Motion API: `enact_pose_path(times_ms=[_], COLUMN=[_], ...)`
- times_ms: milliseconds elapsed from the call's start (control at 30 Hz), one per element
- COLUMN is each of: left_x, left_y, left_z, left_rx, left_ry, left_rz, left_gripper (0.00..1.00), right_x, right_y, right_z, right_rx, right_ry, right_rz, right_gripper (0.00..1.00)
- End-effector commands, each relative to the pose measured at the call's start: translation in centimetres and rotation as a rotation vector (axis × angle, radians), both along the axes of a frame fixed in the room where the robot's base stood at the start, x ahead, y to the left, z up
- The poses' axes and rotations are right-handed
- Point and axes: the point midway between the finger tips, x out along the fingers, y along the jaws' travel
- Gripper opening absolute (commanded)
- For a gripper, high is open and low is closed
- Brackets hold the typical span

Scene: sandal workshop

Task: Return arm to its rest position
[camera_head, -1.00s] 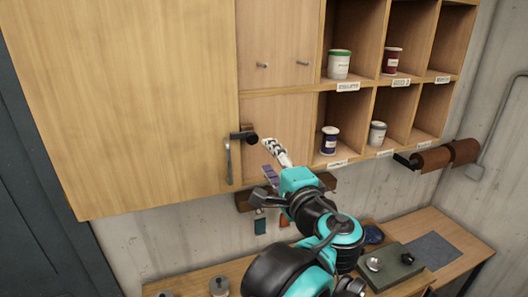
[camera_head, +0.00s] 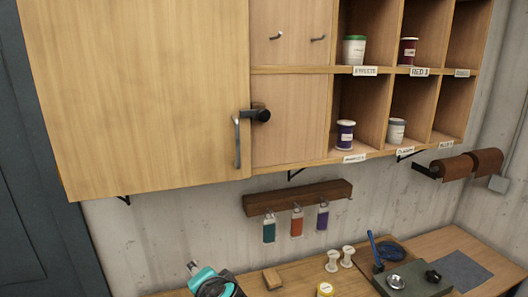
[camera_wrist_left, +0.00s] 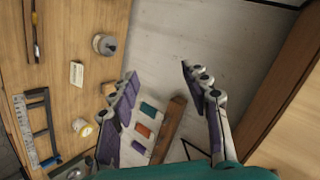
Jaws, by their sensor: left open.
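My left gripper (camera_wrist_left: 158,76) is in the left wrist view, its two purple-padded fingers spread apart with nothing between the tips. It is above the workbench edge and in front of the wall. In the head view only a teal and black piece of my arm (camera_head: 210,283) shows at the bottom edge, left of the middle. My right gripper is in neither view.
The wall cabinet (camera_head: 140,90) has a grey handle (camera_head: 238,142) and dark latch. Shelves on the right hold several labelled jars. A wooden rack (camera_head: 298,196) with coloured tags hangs below. The workbench (camera_head: 450,240) carries spools and tools.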

Motion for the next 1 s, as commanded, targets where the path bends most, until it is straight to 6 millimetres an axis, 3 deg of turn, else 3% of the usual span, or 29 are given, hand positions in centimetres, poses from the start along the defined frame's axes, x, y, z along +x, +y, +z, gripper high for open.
enact_pose_path(times_ms=[33,100,300,400,500,600,1000], left_x=[-1.4,-3.2,-8.2,-9.9,-11.1,-11.7,-11.9], left_y=[1.6,2.9,4.5,4.5,4.2,4.0,3.8], left_z=[-5.5,-10.6,-23.9,-28.8,-32.0,-33.6,-34.1], left_rx=[-0.074,-0.189,-0.52,-0.667,-0.778,-0.848,-0.878], left_ry=[0.027,0.06,0.109,0.11,0.105,0.099,0.096], left_rz=[0.045,0.098,0.247,0.31,0.356,0.381,0.391], left_gripper=[0.47,0.47,0.47,0.47,0.47,0.47,0.47], right_x=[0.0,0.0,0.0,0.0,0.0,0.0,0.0], right_y=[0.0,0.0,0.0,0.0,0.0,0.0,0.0], right_z=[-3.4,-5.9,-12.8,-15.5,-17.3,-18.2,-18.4], right_rx=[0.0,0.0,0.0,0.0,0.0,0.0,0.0], right_ry=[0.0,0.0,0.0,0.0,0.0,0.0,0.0], right_rz=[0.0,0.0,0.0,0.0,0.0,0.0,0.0], right_gripper=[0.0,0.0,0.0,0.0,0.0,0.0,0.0])
